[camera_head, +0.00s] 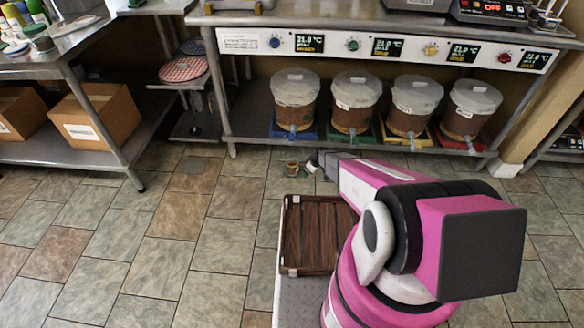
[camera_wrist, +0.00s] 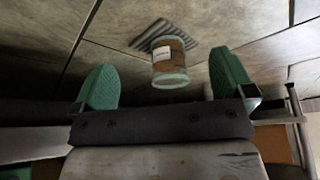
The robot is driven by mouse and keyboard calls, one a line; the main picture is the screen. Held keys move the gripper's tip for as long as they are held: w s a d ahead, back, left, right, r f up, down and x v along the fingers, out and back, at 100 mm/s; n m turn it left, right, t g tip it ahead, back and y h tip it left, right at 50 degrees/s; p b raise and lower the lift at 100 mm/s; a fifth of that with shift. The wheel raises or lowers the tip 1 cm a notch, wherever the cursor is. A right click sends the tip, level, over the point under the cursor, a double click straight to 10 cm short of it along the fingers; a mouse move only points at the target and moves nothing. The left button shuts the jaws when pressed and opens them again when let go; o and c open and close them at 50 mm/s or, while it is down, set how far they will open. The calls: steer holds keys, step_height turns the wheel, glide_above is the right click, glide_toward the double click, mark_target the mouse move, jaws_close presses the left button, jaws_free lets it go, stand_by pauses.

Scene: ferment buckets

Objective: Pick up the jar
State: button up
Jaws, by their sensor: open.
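The jar (camera_wrist: 168,62) is small and brown, with a white label and a pale greenish, glassy end towards me in the wrist view. In the head view the jar (camera_head: 291,168) appears on the tiled floor, in front of the bench. My gripper (camera_wrist: 165,78) is open, with one green finger on either side of the jar in the picture. Gaps show on both sides, and neither finger visibly touches it. In the head view my gripper (camera_head: 312,167) is just right of the jar, partly hidden by my arm.
A steel bench (camera_head: 240,120) holds several lidded buckets (camera_head: 295,95) on coloured trays on its low shelf, behind the jar. A brown slatted tray (camera_head: 287,235) is nearer me. A grey striped patch (camera_wrist: 180,32) shows beside the jar. The floor at left is clear.

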glide_toward(292, 163)
steer(key=shift+s+a+f, duration=0.3)
steer(key=shift+s+f, duration=0.15)
steer(key=shift+f, duration=0.05)
steer(key=shift+s+a+f, duration=0.3)
steer(key=shift+s+f, duration=0.15)
steer(key=shift+f, duration=0.05)
steer(key=x, duration=0.5)
steer(key=shift+w+a, duration=0.1)
steer(key=shift+a, duration=0.1)
steer(key=c, duration=1.1)
steer(key=shift+r, duration=0.1)
steer(key=shift+c, duration=0.7)
steer(key=shift+r, duration=0.1)
